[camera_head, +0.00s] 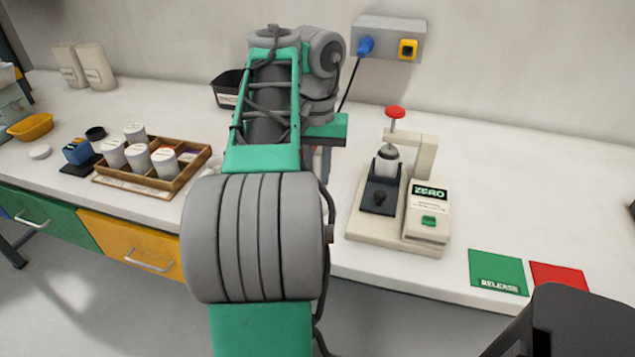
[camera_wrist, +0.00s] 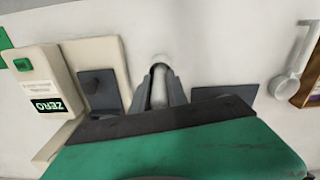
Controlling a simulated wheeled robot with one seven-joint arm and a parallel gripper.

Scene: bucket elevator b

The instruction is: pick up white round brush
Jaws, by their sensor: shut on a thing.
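In the wrist view my gripper (camera_wrist: 160,72) has its two grey fingers close together, shut on a pale, rounded thing (camera_wrist: 158,92). It looks like the white round brush, but only a narrow strip of it shows between the fingers. The gripper is over the white bench top, between the scale device and the wooden tray. In the head view my own arm hides the gripper and the brush.
The scale device marked ZERO (camera_head: 428,195) stands to the right of my arm. A wooden tray (camera_head: 185,178) with white jars is on the left. A black bin (camera_head: 228,88) stands behind. A white ladle (camera_wrist: 287,86) lies near the tray. Green (camera_head: 498,272) and red (camera_head: 556,275) pads lie at right.

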